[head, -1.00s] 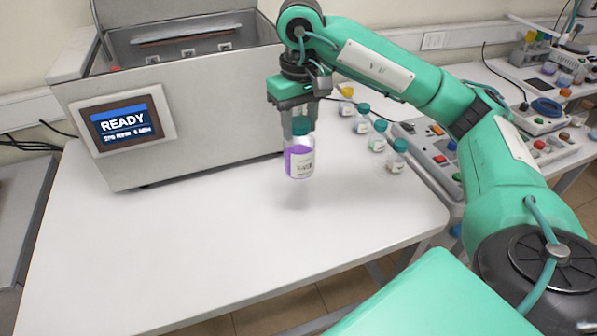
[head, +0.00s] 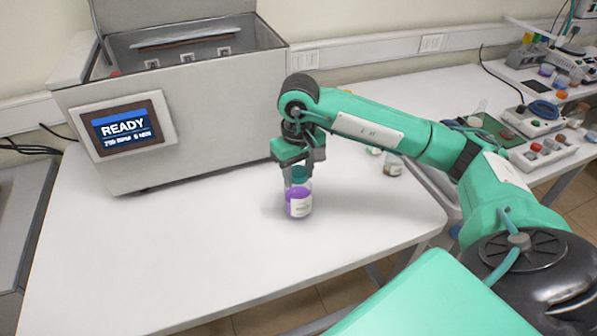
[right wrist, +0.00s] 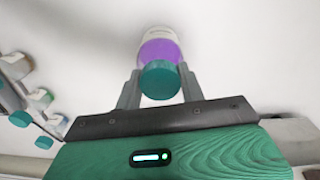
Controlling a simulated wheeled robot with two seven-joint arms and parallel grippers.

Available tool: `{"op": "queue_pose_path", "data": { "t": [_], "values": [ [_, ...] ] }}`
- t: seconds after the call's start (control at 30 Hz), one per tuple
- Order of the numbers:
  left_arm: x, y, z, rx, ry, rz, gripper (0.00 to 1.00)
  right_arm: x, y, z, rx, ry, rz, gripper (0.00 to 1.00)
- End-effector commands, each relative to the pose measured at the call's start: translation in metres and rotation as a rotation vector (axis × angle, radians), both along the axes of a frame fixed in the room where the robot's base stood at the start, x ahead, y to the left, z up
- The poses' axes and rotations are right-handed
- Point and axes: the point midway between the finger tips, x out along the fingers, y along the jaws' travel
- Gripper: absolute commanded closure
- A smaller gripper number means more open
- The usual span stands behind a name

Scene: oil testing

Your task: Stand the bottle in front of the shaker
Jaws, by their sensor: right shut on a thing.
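The bottle (head: 299,203) is clear with purple liquid, a white label and a teal cap. My right gripper (head: 298,172) is shut on it near the cap, from above. The bottle is upright, low over the white table, in front of the shaker's right part; I cannot tell whether its base touches. In the right wrist view the bottle (right wrist: 160,50) sits between the two fingers (right wrist: 160,85). The shaker (head: 225,125) is a grey box with raised lid and a screen (head: 126,127) reading READY. My left gripper is out of view.
Other capped bottles (head: 392,167) stand behind my right arm, partly hidden; they also show in the right wrist view (right wrist: 20,118). Instruments with knobs (head: 540,150) are at the right. The white table (head: 150,255) is clear in front of the shaker.

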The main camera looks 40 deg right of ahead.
Motion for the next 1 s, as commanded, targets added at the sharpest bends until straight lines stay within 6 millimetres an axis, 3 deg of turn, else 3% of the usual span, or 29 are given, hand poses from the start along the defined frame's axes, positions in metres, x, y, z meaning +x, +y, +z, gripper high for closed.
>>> {"op": "queue_pose_path", "data": {
  "t": [0.43,0.47,0.57,1.0],
  "values": [
    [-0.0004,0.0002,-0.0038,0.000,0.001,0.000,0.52,0.0002,-0.0001,-0.0104,0.000,-0.002,0.000,1.00],
    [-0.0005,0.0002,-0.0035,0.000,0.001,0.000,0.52,0.0000,-0.0001,-0.0104,0.000,-0.001,0.000,0.58],
    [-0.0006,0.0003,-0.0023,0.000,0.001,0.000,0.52,-0.0001,0.0000,-0.0094,0.000,-0.001,0.000,0.39],
    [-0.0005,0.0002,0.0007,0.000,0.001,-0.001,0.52,0.0004,0.0001,-0.0034,0.000,-0.003,0.000,0.38]
  ]
}}
